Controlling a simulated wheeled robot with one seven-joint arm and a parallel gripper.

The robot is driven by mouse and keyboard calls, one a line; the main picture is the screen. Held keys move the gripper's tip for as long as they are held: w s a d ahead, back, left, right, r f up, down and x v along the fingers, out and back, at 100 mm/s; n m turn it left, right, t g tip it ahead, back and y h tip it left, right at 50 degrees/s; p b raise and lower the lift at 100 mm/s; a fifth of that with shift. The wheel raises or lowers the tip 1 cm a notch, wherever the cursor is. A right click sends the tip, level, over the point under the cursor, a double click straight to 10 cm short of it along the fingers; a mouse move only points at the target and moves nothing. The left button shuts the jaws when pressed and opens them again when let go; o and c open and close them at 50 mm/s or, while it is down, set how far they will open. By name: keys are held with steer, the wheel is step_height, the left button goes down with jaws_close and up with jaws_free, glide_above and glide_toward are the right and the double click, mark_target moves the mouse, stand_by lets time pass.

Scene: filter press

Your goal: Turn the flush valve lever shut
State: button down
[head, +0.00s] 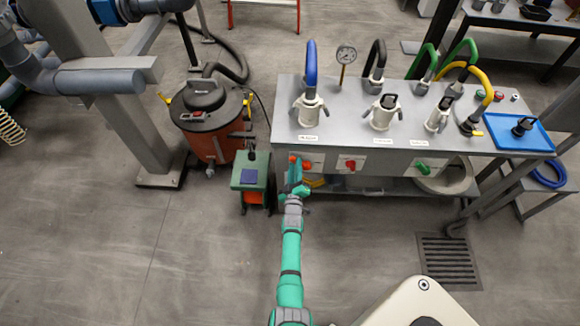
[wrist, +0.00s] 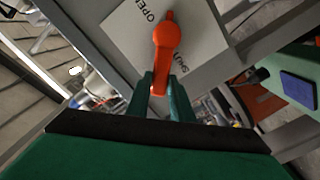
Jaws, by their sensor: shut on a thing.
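The orange flush valve lever (wrist: 166,42) sits on a white plate (wrist: 192,28) marked OPEN and SHUT. In the wrist view its long arm points down from the hub, passing beside the word SHUT. OPEN is at the hub's upper left. My gripper (wrist: 163,92) is shut on the lever's lower end, one green finger on each side. In the head view the orange lever (head: 293,159) shows at the left end of the bench front. My green gripper (head: 297,178) reaches up to it and hides part of it.
A red valve handle (head: 351,164) and a green one (head: 421,166) sit further right on the bench front (head: 378,160). A green box (head: 250,177) stands close left of my gripper, beside an orange vacuum (head: 212,128). The floor in front is mostly clear.

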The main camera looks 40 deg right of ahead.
stand_by(0.3)
steer(key=c, duration=1.6)
jaws_free()
steer(key=shift+w, duration=0.1)
steer(key=shift+o, duration=0.2)
steer(key=v, duration=1.1)
